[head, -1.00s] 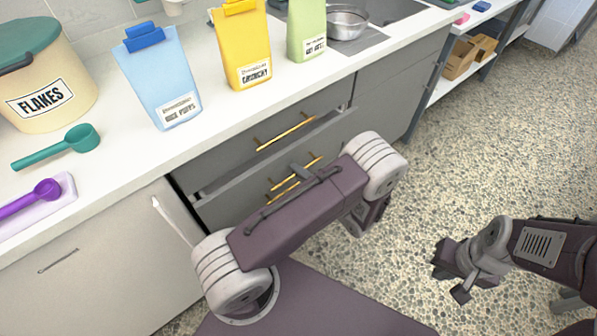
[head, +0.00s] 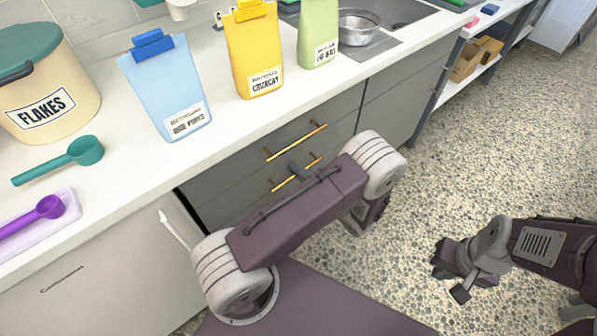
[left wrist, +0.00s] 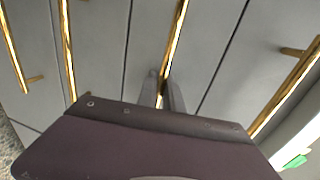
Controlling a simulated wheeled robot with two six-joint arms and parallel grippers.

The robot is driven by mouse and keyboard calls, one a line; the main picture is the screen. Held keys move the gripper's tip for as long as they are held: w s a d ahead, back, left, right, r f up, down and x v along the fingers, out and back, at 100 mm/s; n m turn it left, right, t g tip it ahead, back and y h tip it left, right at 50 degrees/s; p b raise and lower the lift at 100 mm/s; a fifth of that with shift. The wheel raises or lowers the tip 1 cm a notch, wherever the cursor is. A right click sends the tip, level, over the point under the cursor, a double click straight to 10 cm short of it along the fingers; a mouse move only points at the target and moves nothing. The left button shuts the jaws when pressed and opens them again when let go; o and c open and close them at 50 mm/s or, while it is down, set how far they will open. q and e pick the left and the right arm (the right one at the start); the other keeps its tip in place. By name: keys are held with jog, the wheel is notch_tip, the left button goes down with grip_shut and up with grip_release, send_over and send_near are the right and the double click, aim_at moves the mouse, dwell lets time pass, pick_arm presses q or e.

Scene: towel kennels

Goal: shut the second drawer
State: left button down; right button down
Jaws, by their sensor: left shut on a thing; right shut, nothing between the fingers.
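The second drawer (head: 245,195) is in the grey cabinet under the counter; its front looks flush with the one above. Its gold handle (head: 315,163) is partly hidden behind my left arm. In the left wrist view the same handle (left wrist: 177,40) runs between the fingers of my left gripper (left wrist: 161,88), which is shut on it. My right gripper (head: 448,276) is shut and empty over the floor at the right.
The top drawer's gold handle (head: 296,142) is just above. The white counter (head: 235,130) carries a flakes tub (head: 45,90), bags, scoops and a metal bowl (head: 358,27). Speckled floor (head: 480,160) lies clear at the right, before an open shelf (head: 462,85).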

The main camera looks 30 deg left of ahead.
pick_arm(q)
jog(key=c, duration=1.5)
grip_release()
jog(key=shift+r, duration=0.1)
jog(key=p+v, duration=0.1)
jog(key=v, duration=0.8)
jog(key=shift+d+p, duration=0.1)
jog(key=shift+p, duration=0.2)
